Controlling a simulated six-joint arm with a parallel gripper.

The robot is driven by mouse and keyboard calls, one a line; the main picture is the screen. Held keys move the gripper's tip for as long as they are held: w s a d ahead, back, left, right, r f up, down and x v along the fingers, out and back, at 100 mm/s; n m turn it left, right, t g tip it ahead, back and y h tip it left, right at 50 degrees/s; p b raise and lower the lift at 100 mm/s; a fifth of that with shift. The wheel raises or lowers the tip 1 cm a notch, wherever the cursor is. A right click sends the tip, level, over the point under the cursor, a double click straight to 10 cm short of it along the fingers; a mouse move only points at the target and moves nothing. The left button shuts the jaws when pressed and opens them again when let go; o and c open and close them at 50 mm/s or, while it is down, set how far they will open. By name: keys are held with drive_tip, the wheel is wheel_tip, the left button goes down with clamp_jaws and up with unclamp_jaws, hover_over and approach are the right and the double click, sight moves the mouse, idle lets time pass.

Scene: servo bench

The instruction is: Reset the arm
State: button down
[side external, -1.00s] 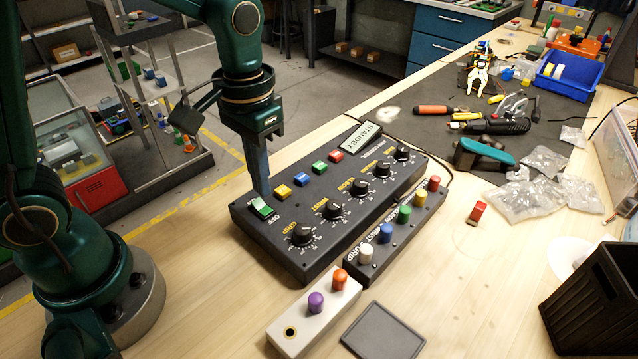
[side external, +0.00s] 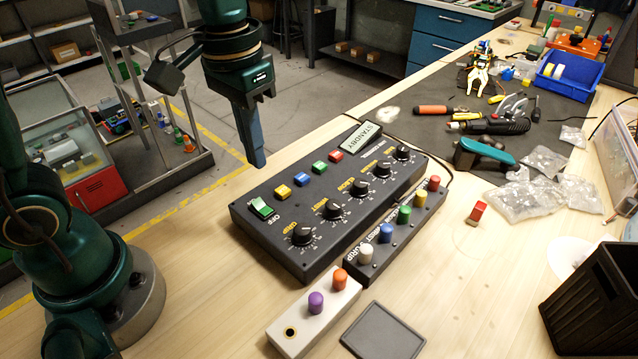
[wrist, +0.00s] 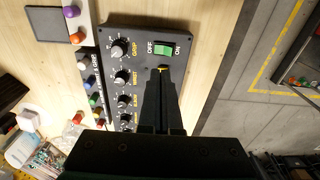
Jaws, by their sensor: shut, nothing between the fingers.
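A black control box (side external: 280,247) lies on the wooden bench. A green rocker switch (side external: 262,208) marked OFF and ON is at its near left corner; it also shows in the wrist view (wrist: 163,49). Yellow, blue, green and red buttons run along its left edge up to a display (side external: 366,136) reading STANDBY. Several black knobs, one marked GRIP (side external: 303,234), line its right side. My gripper (side external: 258,164) is shut and empty, raised above and behind the switch, touching nothing. In the wrist view its fingers (wrist: 163,72) hide the yellow button partly.
A strip of coloured pegs (side external: 387,233) sits against the box's right side. Tools lie on the dark mat.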

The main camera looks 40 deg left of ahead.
drive_tip(key=s+a+r+t, duration=0.1)
drive_tip(key=s+t, duration=0.4)
drive_tip(key=s, duration=0.3)
drive_tip(key=shift+s+a+r, duration=0.2)
drive_tip(key=shift+r, duration=0.1)
